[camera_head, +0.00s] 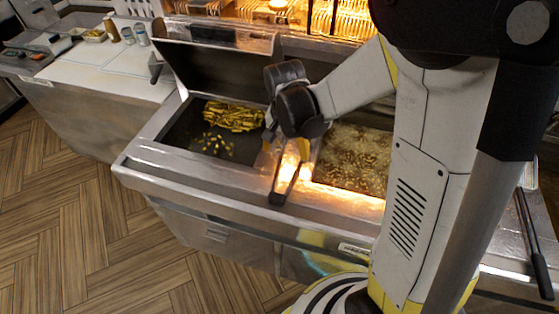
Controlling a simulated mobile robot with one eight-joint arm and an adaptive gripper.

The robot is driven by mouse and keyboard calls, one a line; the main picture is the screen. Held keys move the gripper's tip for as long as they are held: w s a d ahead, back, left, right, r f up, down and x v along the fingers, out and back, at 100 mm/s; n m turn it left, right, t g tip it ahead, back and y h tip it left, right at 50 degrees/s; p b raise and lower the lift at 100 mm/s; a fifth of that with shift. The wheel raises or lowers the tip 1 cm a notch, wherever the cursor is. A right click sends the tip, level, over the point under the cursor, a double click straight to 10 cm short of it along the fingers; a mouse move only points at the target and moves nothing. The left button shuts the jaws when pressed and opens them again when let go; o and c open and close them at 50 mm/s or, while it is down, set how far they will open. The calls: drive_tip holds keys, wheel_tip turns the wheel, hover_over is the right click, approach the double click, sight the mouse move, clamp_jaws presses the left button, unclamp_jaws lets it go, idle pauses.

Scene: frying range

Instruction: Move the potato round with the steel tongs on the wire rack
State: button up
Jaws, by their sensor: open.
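My gripper (285,146) hangs from my arm above the divider between two fryer wells, with yellow fingers on either side. It is open, and I see nothing held in it. A narrow bright metal piece with a dark end (278,198) runs toward the front edge just below it; I cannot tell what it is. A long dark-handled tool (541,270) lies at the right edge; it may be the steel tongs, but I cannot tell. I cannot make out a potato round. Wire racks (340,22) show in warm light at the back; which one is meant is unclear.
The left well (178,143) holds yellow fries and smaller pieces. The right well holds bubbling golden oil (352,160), partly hidden by my arm. A raised lid (215,68) stands behind the left well. A white counter (95,70) with cans lies at left. Wooden floor is clear.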

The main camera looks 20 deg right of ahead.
sight(287, 173)
drive_tip(key=shift+s+d, duration=0.15)
drive_tip(key=f+b, duration=0.2)
drive_tip(key=f, duration=0.1)
drive_tip(key=f+b, duration=0.5)
drive_tip(key=f, duration=0.1)
drive_tip(key=shift+w+d, duration=0.2)
drive_tip(key=shift+w, duration=0.2)
drive_tip(key=c, duration=0.7)
wheel_tip(287, 173, up, 12)
drive_tip(key=p, duration=0.8)
